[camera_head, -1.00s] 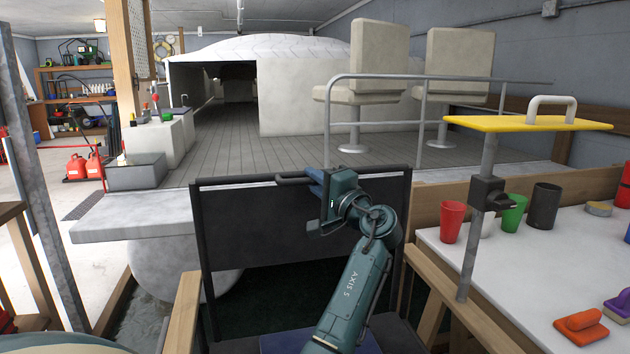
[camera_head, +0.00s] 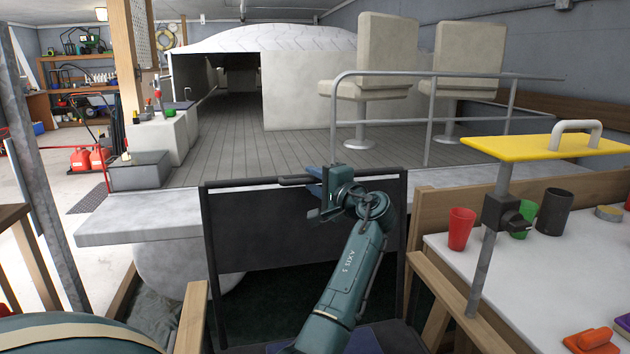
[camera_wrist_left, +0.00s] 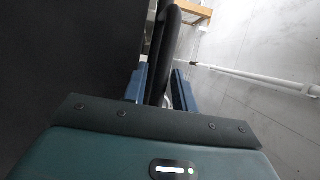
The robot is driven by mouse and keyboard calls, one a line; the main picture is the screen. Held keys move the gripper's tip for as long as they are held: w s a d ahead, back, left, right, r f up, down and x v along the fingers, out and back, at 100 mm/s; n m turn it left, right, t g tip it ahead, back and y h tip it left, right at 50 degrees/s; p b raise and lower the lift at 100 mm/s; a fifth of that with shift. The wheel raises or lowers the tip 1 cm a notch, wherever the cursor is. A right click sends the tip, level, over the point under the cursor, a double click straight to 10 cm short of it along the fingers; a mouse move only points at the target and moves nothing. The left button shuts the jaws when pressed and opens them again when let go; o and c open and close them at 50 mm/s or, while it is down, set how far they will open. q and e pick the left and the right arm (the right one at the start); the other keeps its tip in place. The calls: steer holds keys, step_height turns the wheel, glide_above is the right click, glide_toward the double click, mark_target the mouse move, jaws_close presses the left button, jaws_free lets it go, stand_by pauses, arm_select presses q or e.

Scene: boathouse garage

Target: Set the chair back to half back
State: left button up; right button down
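The chair back is a dark upright panel (camera_head: 270,235) in a black frame, in the middle of the head view. A dark bar (camera_head: 297,180) runs along its top edge. My left gripper (camera_head: 316,186) is at this bar, right of the panel's middle. In the left wrist view the dark bar (camera_wrist_left: 169,45) passes between the two blue fingers (camera_wrist_left: 160,88). It lies close to the left finger, with a narrow gap to the right finger, so the gripper looks open around it. My right gripper is not in view.
A white table (camera_head: 540,282) with cups stands at right, with a yellow board (camera_head: 535,148) on a metal post. Behind the panel is a boat deck (camera_head: 240,150) with a rail (camera_head: 425,118) and two cream seats (camera_head: 375,65). Wooden beams flank the panel.

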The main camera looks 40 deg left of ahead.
arm_select(q)
steer(key=shift+o, duration=0.8)
steer(key=v, duration=1.3)
